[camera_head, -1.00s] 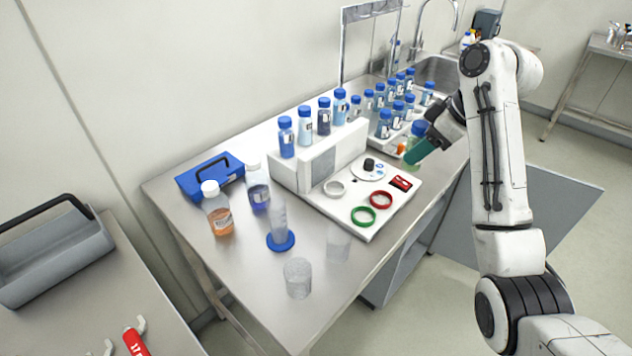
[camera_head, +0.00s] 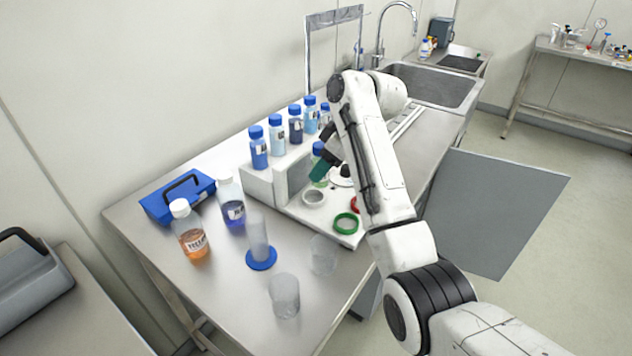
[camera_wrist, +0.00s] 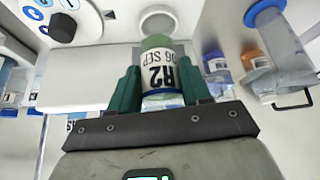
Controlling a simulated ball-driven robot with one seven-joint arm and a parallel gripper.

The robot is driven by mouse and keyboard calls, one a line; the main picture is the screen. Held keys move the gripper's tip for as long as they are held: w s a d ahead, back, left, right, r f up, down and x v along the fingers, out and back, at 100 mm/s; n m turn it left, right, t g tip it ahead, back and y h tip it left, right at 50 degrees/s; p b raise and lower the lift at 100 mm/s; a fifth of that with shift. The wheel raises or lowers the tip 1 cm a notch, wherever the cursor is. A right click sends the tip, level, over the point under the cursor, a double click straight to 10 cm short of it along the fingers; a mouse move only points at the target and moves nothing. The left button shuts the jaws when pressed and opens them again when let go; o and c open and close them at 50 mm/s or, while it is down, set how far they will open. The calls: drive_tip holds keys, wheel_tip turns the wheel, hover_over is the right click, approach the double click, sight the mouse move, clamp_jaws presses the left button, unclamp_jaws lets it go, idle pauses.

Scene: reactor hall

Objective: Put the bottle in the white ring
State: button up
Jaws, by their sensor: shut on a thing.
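My gripper (camera_head: 322,168) is shut on a bottle (camera_head: 318,149) with a blue cap, held upright above the white panel; my fingers hide part of its body. The white ring (camera_head: 314,197) lies on the panel, just in front of and below the bottle in the head view. The ring also shows in the wrist view (camera_wrist: 158,14), beyond the bottle and partly covered by it. The bottle is apart from the ring.
The green ring (camera_head: 345,223) and red ring (camera_head: 356,204) lie on the same panel. Several blue-capped bottles (camera_head: 277,134) stand on the raised block behind. A graduated cylinder (camera_head: 259,240), glass beakers (camera_head: 285,296), an orange bottle (camera_head: 191,232) and a blue case (camera_head: 178,196) stand on the left.

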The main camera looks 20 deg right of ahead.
drive_tip(key=shift+x, duration=0.8)
drive_tip(key=x, duration=0.2)
drive_tip(key=shift+s+a+f+p, duration=0.15)
drive_tip(key=shift+f+p, duration=0.25)
drive_tip(key=shift+f, duration=0.65)
drive_tip(key=shift+f, duration=0.15)
drive_tip(key=o, duration=1.1)
drive_tip(key=v, duration=1.2)
drive_tip(key=shift+r+b, duration=0.2)
drive_tip(key=shift+b, duration=0.1)
